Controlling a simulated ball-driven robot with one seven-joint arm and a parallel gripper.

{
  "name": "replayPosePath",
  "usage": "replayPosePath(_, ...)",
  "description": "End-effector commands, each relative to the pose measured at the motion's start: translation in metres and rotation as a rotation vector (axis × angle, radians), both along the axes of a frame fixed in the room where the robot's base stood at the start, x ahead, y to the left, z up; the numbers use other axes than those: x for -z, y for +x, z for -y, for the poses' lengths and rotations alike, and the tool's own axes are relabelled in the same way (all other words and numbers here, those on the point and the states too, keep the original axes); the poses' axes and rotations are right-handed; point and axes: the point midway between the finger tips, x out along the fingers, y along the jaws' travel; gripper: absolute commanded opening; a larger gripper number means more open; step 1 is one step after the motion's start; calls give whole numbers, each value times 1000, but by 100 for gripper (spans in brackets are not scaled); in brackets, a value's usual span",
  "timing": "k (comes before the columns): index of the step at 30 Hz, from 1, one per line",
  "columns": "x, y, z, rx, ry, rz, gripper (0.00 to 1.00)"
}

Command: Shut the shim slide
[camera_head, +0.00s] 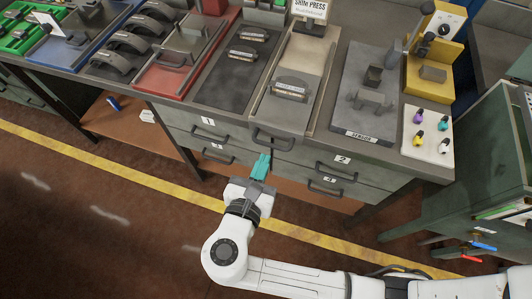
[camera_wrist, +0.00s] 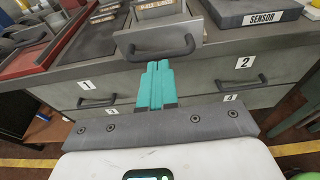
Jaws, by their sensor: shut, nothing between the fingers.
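The shim slide (camera_head: 266,118) is a grey tray under the SHIM PRESS sign (camera_head: 310,9), with a dark bar handle (camera_head: 272,139) on its front. Its front end juts past the bench's front edge, so it stands partly out. A metal shim piece (camera_head: 290,88) lies on it. In the wrist view the slide's front (camera_wrist: 203,34) and its handle (camera_wrist: 162,48) are straight ahead of the fingers. My gripper (camera_head: 262,156), with teal fingers, is shut and empty. It is in front of and apart from the handle, and its fingertips (camera_wrist: 159,64) appear just below it in the wrist view.
Numbered drawers with bar handles (camera_head: 324,185) are under the bench (camera_head: 230,122). A SENSOR plate (camera_head: 361,134) is right of the slide, and a dark mat (camera_head: 230,89) with metal pieces is left. A green cabinet (camera_head: 490,140) stands at right. The floor before the bench is clear.

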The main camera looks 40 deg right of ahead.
Motion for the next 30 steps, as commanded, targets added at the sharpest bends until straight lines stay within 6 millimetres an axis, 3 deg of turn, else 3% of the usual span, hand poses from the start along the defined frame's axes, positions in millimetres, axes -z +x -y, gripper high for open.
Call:
replayPosePath(7,5,14,19,1,0,0,0)
replayPosePath(23,5,18,25,2,0,0,0)
replayPosePath(30,2,35,50,6,0,0,0)
